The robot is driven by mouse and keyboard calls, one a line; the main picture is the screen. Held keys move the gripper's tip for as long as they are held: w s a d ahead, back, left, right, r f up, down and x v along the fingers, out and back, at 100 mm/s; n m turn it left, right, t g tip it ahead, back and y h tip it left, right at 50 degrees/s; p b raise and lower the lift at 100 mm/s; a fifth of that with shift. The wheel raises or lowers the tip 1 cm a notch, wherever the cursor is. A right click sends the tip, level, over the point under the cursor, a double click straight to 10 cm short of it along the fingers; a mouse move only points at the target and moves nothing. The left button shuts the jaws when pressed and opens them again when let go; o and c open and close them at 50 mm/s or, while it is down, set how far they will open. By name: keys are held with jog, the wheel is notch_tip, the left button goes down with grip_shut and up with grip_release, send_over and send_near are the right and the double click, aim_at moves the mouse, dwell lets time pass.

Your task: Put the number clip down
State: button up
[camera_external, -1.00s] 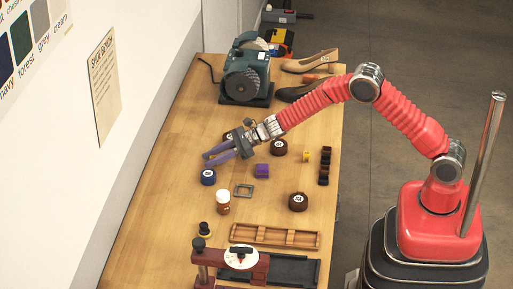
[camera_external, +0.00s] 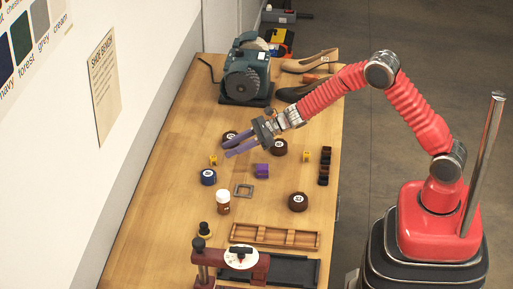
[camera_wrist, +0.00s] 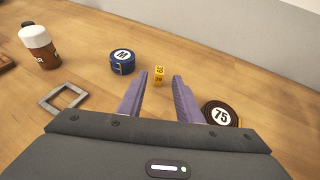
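In the wrist view the same clip (camera_wrist: 159,79) shows dark digits and lies beyond the gap between the fingertips, apart from both. My gripper (camera_external: 230,149) is above the bench, to the right of the clip. Its two purple fingers (camera_wrist: 160,74) are spread with nothing held between them. A second yellow clip (camera_external: 306,157) stands farther right, beside a dark rack.
A grinder (camera_external: 246,78) is at the back, a wooden tray (camera_external: 275,236) in front. The bench's left side is clear.

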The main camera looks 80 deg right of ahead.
jog(key=shift+v, duration=2.05)
jog(key=s+a+r+n+g+y, duration=0.1)
jog(key=s+a+r+n+g, duration=0.2)
jog(key=s+a+r+n, duration=0.65)
jog(key=s+a+r+n+g+y, duration=0.1)
jog(key=s+a+r+n+g, duration=0.25)
jog(key=s+a+n, duration=0.65)
jog(key=s+d+n+h, duration=0.2)
jog(key=s+d+n, duration=0.1)
jog(key=s, duration=0.5)
jog(key=s+d+r+n+h, duration=0.1)
jog(key=s+d+n+h, duration=0.1)
jog(key=s+n, duration=0.3)
jog(key=s+d+n+h, duration=0.3)
jog(key=s+d+n, duration=0.1)
jog(key=s, duration=0.8)
jog(key=shift+s+d, duration=0.25)
jog(key=shift+s, duration=0.1)
jog(key=shift+r, duration=0.15)
dwell(1.0)
